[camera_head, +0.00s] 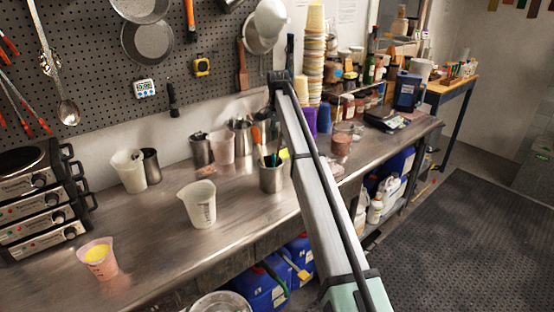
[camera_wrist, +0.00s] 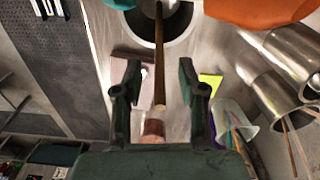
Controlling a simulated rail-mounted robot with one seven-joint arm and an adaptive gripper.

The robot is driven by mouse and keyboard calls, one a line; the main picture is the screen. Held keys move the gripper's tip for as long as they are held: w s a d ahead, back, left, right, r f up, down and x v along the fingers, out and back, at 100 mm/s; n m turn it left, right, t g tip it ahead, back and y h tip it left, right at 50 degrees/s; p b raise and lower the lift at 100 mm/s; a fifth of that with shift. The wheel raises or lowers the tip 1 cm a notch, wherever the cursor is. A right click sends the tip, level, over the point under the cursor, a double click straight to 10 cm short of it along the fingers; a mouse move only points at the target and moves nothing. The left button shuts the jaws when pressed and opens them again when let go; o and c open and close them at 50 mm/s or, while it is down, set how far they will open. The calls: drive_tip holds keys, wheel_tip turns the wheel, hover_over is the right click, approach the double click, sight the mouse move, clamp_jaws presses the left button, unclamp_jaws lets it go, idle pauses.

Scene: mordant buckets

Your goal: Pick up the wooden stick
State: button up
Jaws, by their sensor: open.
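The wooden stick (camera_wrist: 160,55) is a thin brown rod in the wrist view. It rises out of a round metal cup (camera_wrist: 188,30), and its free end points down the picture between my fingers. My gripper (camera_wrist: 159,70) is open, with one dark green finger on each side of the stick and visible gaps on both sides. I cannot tell how far the stick is from the fingers in depth. In the head view a metal cup with utensils (camera_head: 271,180) stands on the bench beside my arm. The stick cannot be made out clearly there.
An orange thing (camera_wrist: 258,9) and several metal cups (camera_wrist: 262,92) lie close to the right of the gripper. On the bench (camera_head: 150,235) stand a white beaker (camera_head: 198,205), a pink cup with yellow liquid (camera_head: 98,260) and stacked hotplates (camera_head: 35,205). A pegboard (camera_head: 100,100) backs it.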

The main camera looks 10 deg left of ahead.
sight(278, 147)
drive_tip(key=shift+s+f+p, duration=0.1)
drive_tip(key=shift+f+p, duration=0.8)
drive_tip(key=shift+f, duration=1.5)
clamp_jaws()
drive_tip(key=shift+r, duration=0.1)
